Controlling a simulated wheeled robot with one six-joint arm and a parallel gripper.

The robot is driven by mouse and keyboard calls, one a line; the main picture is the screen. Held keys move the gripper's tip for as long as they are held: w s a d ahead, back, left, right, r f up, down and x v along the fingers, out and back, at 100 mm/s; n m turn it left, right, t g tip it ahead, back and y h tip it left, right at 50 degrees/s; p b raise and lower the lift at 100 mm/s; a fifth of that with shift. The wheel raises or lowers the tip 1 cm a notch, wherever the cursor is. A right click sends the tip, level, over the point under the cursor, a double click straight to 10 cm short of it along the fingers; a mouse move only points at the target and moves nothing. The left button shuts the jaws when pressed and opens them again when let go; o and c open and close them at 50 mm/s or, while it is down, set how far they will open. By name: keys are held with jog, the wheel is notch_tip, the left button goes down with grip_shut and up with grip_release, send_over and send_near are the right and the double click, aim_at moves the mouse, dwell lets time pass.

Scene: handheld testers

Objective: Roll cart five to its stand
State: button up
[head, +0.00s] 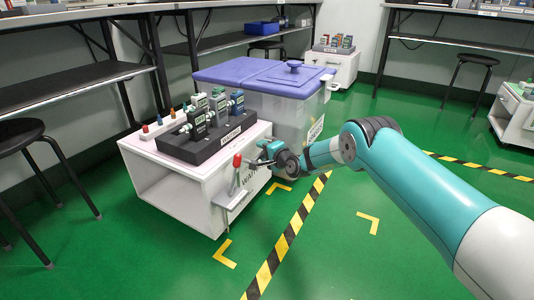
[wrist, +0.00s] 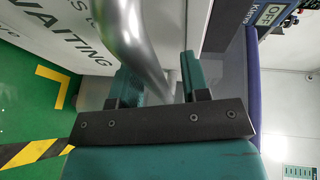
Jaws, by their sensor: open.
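A white cart (head: 178,196) stands on the green floor at left centre in the head view. Its side panel, lettered "WAITING", shows in the wrist view (wrist: 62,38). I cannot read a cart number. On top is a black rack (head: 212,140) of handheld testers (head: 197,120). A silver handle (head: 240,198) is on the side facing me, near a red-knobbed lever (head: 237,160). My gripper (head: 264,153) is at that side, open. In the wrist view, the curved silver handle (wrist: 138,45) passes between or just in front of the teal fingers (wrist: 158,80); contact is unclear.
A grey bin with a purple lid (head: 285,78) stands close behind the cart. Yellow corner marks (head: 222,254) and a black-yellow stripe (head: 285,240) lie on the floor. Other carts stand at the back (head: 332,68) and far right (head: 516,112). A black stool (head: 22,132) is at left.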

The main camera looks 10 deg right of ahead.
jog(key=p+v, duration=0.9)
jog(key=v, duration=0.8)
jog(key=shift+s+d, duration=0.1)
